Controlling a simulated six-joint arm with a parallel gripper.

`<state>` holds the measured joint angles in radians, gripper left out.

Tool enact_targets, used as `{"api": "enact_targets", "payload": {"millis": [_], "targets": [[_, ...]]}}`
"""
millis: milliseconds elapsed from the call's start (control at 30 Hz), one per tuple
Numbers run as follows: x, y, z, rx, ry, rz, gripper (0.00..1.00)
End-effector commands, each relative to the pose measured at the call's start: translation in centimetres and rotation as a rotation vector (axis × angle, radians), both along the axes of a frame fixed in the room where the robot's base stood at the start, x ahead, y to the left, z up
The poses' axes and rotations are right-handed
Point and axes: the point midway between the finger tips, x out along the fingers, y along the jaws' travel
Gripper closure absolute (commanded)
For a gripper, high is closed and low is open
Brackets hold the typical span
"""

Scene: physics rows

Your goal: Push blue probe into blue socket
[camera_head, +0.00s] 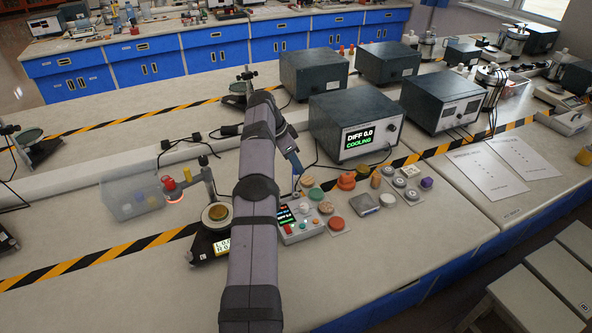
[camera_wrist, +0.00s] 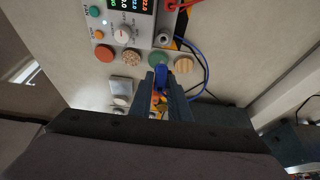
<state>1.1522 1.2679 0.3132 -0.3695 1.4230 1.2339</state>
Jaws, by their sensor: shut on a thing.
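My gripper (camera_wrist: 168,78) is shut on the blue probe (camera_wrist: 181,66), whose blue cable curves off to the right in the wrist view. In the head view my gripper (camera_head: 296,166) is beyond my forearm, above the back edge of the small control box (camera_head: 301,231). The box also shows in the wrist view (camera_wrist: 145,36), with its display, knob and buttons. A dark round hole with a metal rim (camera_wrist: 163,38) is at its corner, apart from the probe. I cannot tell from its colour whether this is the blue socket. The probe tip is not clear.
Colored round pieces, such as a green one (camera_wrist: 158,60), lie beside the box near my gripper. A red cable (camera_wrist: 180,5) is at the box's far side. A dark instrument reading "DIFF 0.0 COOLING" (camera_head: 355,122) stands behind. A clear bin (camera_head: 131,200) is at left.

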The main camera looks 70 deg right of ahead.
Motion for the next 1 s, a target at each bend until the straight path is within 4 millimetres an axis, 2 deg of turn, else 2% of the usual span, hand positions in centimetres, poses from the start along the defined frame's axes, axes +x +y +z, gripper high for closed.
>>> {"api": "enact_targets", "payload": {"millis": [267,567,767,1000], "targets": [[0.3,0.1,0.6,0.001,0.000,0.012,1.00],[2.5,0.8,1.7,0.002,0.000,0.111,1.00],[4.7,2.4,2.6,0.003,0.001,0.226,1.00],[7.0,5.7,3.4,0.001,0.002,0.376,1.00]]}}
